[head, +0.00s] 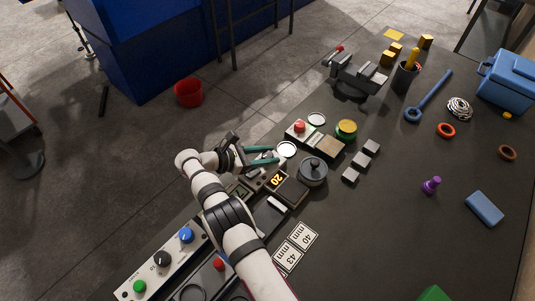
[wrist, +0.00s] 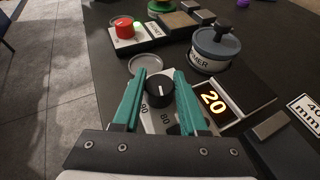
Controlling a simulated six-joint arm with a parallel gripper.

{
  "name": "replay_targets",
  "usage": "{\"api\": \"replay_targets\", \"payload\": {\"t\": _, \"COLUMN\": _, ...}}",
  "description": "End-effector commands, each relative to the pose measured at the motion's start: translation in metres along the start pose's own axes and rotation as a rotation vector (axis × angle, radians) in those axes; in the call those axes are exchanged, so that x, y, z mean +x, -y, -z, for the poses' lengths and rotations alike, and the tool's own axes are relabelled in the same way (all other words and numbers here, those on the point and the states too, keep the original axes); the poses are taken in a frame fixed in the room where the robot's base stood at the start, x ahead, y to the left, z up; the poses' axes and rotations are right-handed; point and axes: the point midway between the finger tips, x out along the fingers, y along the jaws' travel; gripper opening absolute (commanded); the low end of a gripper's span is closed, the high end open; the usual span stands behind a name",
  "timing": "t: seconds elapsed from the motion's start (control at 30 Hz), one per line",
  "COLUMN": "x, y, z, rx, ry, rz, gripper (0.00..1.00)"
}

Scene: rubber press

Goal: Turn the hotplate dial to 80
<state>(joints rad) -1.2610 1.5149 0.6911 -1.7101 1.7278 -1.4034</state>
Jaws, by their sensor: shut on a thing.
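The black hotplate dial (wrist: 160,90) has a white pointer mark and stands upright on a pale strip with printed numbers. In the head view my gripper (head: 268,156) reaches in from the left and the dial is hard to make out there. An orange display (wrist: 211,101) beside the dial reads 20; it also shows in the head view (head: 278,179).
A round pale disc (head: 287,149) lies just beyond my fingertips. A control panel with a blue knob (head: 186,235) lies near my arm.

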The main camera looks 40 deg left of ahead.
Motion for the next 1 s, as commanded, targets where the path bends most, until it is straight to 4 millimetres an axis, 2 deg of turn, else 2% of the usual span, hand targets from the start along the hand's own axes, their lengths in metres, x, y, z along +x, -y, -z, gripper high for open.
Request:
{"api": "replay_targets", "payload": {"t": 0.13, "x": 0.0, "y": 0.0, "z": -0.001, "rx": 0.002, "ry": 0.0, "rz": -0.001, "gripper": 0.0}}
{"api": "replay_targets", "payload": {"t": 0.17, "x": 0.0, "y": 0.0, "z": -0.001, "rx": 0.002, "ry": 0.0, "rz": -0.001, "gripper": 0.44}}
{"api": "replay_targets", "payload": {"t": 0.3, "x": 0.0, "y": 0.0, "z": -0.001, "rx": 0.001, "ry": 0.0, "rz": -0.001, "gripper": 0.69}}
{"api": "replay_targets", "payload": {"t": 0.33, "x": 0.0, "y": 0.0, "z": 0.0, "rx": 0.001, "ry": 0.0, "rz": -0.001, "gripper": 0.72}}
{"api": "replay_targets", "payload": {"t": 0.57, "x": 0.0, "y": 0.0, "z": 0.0, "rx": 0.001, "ry": 0.0, "rz": -0.001, "gripper": 0.72}}
{"api": "replay_targets", "payload": {"t": 0.67, "x": -0.008, "y": 0.0, "z": 0.0, "rx": 0.002, "ry": 0.0, "rz": -0.002, "gripper": 0.72}}
{"api": "replay_targets", "payload": {"t": 1.0, "x": -0.096, "y": 0.0, "z": 0.0, "rx": 0.002, "ry": -0.001, "rz": -0.004, "gripper": 0.72}}
